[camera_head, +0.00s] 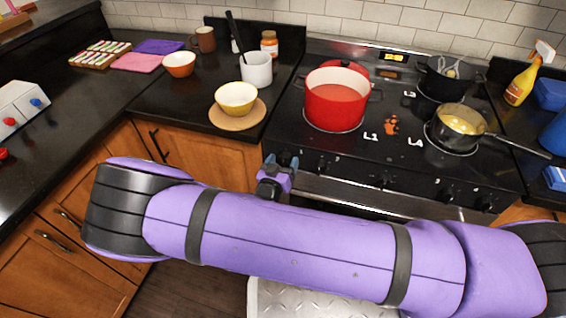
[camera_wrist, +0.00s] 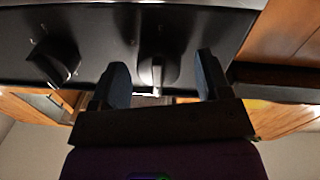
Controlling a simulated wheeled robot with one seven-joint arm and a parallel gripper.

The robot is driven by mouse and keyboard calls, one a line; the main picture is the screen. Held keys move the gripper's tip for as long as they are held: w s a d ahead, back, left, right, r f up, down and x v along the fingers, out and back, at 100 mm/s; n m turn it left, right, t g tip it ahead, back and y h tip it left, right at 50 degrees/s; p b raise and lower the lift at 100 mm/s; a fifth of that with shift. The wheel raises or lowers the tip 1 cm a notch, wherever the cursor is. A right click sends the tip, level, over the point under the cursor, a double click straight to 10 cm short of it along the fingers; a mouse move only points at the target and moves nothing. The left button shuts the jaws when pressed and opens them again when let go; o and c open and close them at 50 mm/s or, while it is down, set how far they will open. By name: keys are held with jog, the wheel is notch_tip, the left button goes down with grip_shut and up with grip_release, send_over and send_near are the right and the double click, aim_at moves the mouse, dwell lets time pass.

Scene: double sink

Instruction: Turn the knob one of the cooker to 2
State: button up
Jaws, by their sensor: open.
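The cooker (camera_head: 345,190) has dark knobs along its front panel. In the wrist view, one knob (camera_wrist: 157,68) with a pale grip stands between the two fingers of my gripper (camera_wrist: 163,76), with a gap on each side. My gripper is open and also shows in the head view (camera_head: 277,172), at the left end of the cooker front. It hides the leftmost knob there. A second knob (camera_wrist: 52,63) is left of the fingers in the wrist view and is visible in the head view (camera_head: 322,165). The knob markings are too small to read.
A red pot (camera_head: 336,105) stands on the burner marked L1. A saucepan (camera_head: 460,125) is on L4, its handle pointing right. A yellow bowl (camera_head: 237,96) sits on the counter left of the cooker. The oven handle (camera_head: 350,193) runs below the knobs.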

jog(key=shift+c, duration=0.4)
jog(key=c, duration=0.8)
jog(key=shift+c, duration=0.2)
jog(key=shift+m, duration=0.3)
jog(key=m, duration=0.4)
jog(key=shift+d, duration=0.1)
jog(key=m, duration=0.4)
jog(key=shift+m+y, duration=0.4)
jog(key=m, duration=0.6)
jog(key=shift+m+y, duration=0.4)
jog(key=m, duration=0.6)
jog(key=shift+d, duration=0.1)
jog(key=shift+m, duration=0.3)
